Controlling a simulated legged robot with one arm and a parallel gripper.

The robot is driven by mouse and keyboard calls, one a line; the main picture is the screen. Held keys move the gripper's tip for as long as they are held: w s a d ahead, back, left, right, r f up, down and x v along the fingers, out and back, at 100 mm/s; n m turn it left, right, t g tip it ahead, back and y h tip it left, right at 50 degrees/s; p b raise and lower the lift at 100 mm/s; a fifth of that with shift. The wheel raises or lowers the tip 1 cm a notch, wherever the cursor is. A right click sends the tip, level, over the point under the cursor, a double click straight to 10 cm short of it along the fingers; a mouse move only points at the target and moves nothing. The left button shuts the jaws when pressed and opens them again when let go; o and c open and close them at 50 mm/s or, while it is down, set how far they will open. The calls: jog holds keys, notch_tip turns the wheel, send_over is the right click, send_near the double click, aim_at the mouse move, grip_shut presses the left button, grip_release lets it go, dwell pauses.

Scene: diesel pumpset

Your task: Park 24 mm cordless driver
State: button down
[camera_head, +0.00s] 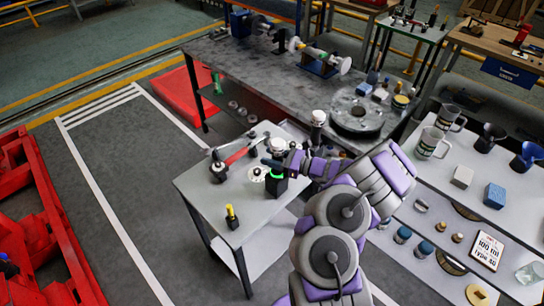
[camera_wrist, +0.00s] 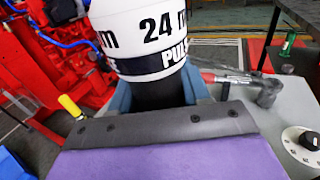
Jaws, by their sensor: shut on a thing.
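The 24 mm cordless driver has a white body with black "24 m" and "PULS" lettering. It fills the upper middle of the wrist view (camera_wrist: 150,40), with a black section below. My gripper (camera_wrist: 160,98) is shut on this black section; its blue-grey fingers show on both sides. In the head view my gripper (camera_head: 272,164) is over the right part of the small grey bench (camera_head: 215,200). The white top of the driver (camera_head: 278,146) shows just behind it. A black block with a green ring (camera_head: 276,180) is close in front of the gripper. The driver's lower end is hidden.
A red-handled wrench (camera_head: 238,156) lies on the bench, beside a white dial (camera_head: 257,174). A yellow-handled tool (camera_head: 231,214) stands at the near corner. A long dark workbench (camera_head: 265,80) is behind. Shelves with mugs (camera_head: 430,143) are at right. The bench's front left is mostly clear.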

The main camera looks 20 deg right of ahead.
jog(key=shift+f, duration=0.15)
jog(key=shift+c, duration=2.3)
grip_release()
jog(key=p+v, duration=0.3)
jog(key=v, duration=1.4)
jog(key=shift+d, duration=0.2)
jog(key=shift+s+f, duration=0.1)
